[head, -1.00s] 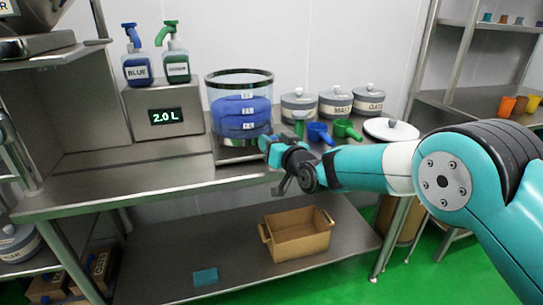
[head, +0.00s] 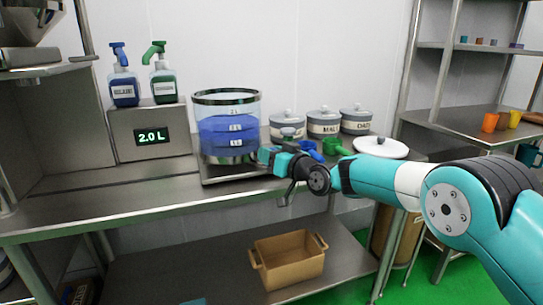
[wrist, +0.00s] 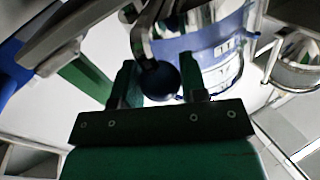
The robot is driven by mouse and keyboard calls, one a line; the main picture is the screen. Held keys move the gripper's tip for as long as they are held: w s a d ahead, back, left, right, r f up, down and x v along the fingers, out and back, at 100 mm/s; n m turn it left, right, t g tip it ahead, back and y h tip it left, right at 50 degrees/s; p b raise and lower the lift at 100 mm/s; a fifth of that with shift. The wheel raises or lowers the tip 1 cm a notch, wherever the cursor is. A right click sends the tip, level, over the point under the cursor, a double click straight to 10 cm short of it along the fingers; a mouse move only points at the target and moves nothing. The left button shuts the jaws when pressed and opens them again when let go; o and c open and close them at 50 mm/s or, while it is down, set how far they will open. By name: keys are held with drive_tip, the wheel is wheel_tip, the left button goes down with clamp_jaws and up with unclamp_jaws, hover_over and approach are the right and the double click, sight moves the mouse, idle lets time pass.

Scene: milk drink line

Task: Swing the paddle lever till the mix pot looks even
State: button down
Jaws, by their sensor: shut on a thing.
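The mix pot (head: 228,104) is a clear cylinder with a dark rim on the steel counter, marked with white level labels. Blue liquid (head: 212,137) fills its lower part; streaks within it are too small to judge. My gripper (head: 268,155) is at the pot's lower right side. In the wrist view my gripper (wrist: 158,82) is shut on the dark round knob (wrist: 160,83) of the paddle lever, with a metal arm (wrist: 143,40) rising from it. The pot also shows behind it in the wrist view (wrist: 225,50). The paddle inside the pot cannot be made out.
Blue (head: 124,88) and green (head: 163,86) pump bottles stand on a box with a 2.0 L display (head: 151,137).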

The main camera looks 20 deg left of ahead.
drive_tip(key=c, duration=0.7)
unclamp_jaws()
drive_tip(key=b+v, duration=0.2)
drive_tip(key=v, duration=1.5)
drive_tip(key=shift+d, duration=0.25)
